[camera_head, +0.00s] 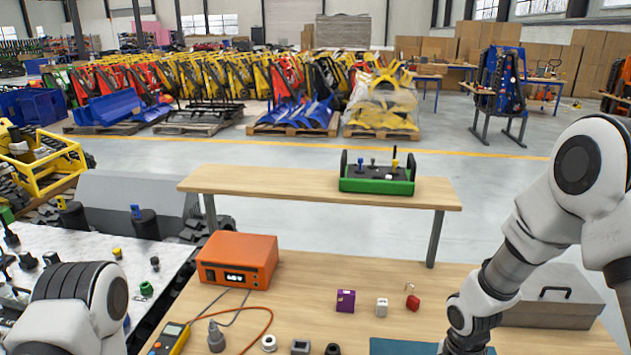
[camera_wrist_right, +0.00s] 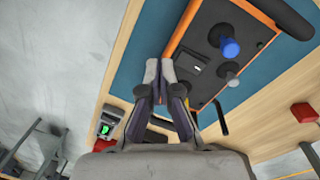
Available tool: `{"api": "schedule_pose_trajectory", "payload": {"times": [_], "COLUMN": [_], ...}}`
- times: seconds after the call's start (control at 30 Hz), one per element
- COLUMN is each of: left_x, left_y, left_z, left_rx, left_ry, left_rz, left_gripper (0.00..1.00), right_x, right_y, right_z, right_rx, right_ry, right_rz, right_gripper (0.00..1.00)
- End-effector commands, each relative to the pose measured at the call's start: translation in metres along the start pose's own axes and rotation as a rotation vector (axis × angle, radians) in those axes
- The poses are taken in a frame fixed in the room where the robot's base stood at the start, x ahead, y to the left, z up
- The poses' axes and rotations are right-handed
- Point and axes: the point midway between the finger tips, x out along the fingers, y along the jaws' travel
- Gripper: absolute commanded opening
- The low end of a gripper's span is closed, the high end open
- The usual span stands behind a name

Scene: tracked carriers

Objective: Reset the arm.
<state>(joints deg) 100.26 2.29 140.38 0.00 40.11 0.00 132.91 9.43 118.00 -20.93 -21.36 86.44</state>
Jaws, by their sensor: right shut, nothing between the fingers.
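My right arm (camera_head: 500,270) comes in from the right in the head view and reaches down over the front of the wooden table; its gripper is out of that picture. In the right wrist view my right gripper (camera_wrist_right: 160,72) is shut and empty, with its fingertips together. The fingertips show over the near edge of a dark control box with an orange rim (camera_wrist_right: 182,30); I cannot tell whether they touch it. The box has a blue joystick (camera_wrist_right: 229,46) and a grey one (camera_wrist_right: 228,70). It lies on a blue mat (camera_wrist_right: 135,58). My left gripper is not in view.
An orange meter box (camera_head: 237,260) stands on the table, with purple (camera_head: 345,301), white (camera_head: 382,307) and red (camera_head: 412,303) pieces to its right. A grey case (camera_head: 555,312) is beside my right arm. A green control box (camera_head: 377,180) stands on the rear bench.

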Motion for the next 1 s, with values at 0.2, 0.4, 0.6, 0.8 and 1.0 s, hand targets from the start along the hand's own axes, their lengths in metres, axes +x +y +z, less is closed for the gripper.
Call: {"api": "schedule_pose_trajectory", "payload": {"times": [0.2, 0.4, 0.6, 0.8, 1.0], "left_x": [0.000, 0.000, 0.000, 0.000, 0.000], "left_y": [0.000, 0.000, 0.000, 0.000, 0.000], "left_z": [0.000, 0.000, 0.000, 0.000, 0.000], "left_rx": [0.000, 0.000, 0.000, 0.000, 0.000], "left_ry": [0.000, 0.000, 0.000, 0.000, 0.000], "left_rz": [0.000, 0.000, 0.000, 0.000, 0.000], "left_gripper": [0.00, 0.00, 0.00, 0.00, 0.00], "right_x": [0.113, 0.178, 0.179, 0.178, 0.178], "right_y": [0.107, 0.190, 0.170, 0.150, 0.150], "right_z": [0.056, 0.107, 0.096, 0.087, 0.087], "right_rx": [-0.064, -0.498, -0.999, -1.234, -1.238], "right_ry": [-0.111, -0.198, -0.020, 0.076, 0.074], "right_rz": [0.275, 0.203, -0.017, -0.076, -0.076], "right_gripper": [0.00, 0.00, 0.00, 0.00, 0.00]}}
